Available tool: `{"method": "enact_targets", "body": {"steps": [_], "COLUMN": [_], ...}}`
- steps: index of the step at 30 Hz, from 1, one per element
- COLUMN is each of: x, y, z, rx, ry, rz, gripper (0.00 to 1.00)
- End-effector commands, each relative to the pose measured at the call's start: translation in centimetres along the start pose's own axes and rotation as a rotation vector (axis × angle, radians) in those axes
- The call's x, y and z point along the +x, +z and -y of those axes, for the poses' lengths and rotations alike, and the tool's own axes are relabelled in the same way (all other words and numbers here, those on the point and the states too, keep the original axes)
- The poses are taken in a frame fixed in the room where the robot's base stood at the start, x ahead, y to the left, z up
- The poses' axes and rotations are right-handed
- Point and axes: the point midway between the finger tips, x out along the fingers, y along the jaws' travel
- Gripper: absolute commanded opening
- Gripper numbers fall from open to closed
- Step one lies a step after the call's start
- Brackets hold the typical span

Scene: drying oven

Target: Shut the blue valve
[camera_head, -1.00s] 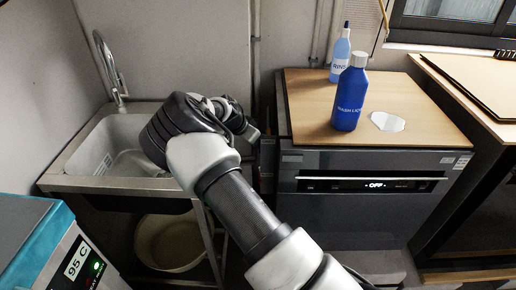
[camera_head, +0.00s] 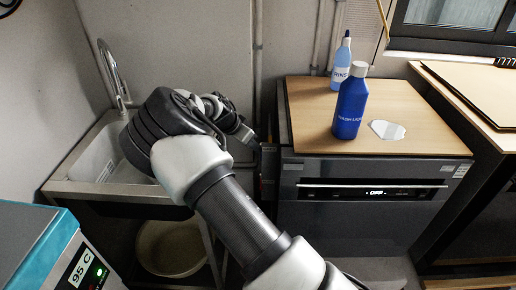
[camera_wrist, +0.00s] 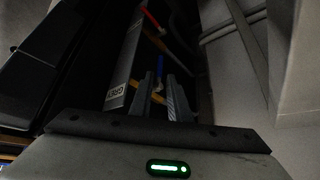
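The blue valve handle (camera_wrist: 160,68) shows in the wrist view as a short blue bar in a dark, narrow space, just beyond my fingertips. My gripper (camera_wrist: 160,88) is open, its two grey fingers apart, with the handle's lower end lined up between them. I cannot tell whether the fingers touch it. In the head view my gripper (camera_head: 250,138) points into the gap between the sink and the dark appliance. The blue valve is hidden there.
A red handle (camera_wrist: 151,17) and a yellowish pipe (camera_wrist: 178,51) are near the blue one. A labelled metal strip (camera_wrist: 121,82) runs along the left. The sink (camera_head: 88,160) and the dark appliance (camera_head: 350,215), bearing bottles (camera_head: 349,108), flank the gap.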

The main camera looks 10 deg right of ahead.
Motion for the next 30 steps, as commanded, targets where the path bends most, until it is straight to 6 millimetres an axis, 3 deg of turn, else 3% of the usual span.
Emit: {"method": "enact_targets", "body": {"steps": [3, 12, 18, 30], "x": [-3.5, -9.6, -11.2, -11.5], "y": [-0.1, -0.1, 0.0, -0.2], "z": [0.1, 0.1, 0.0, -0.2], "rx": [-0.001, 0.0, 0.0, 0.001], "ry": [-0.003, -0.002, 0.0, 0.001], "rz": [0.0, 0.0, -0.001, 0.005], "gripper": [0.16, 0.16, 0.16, 0.16]}}
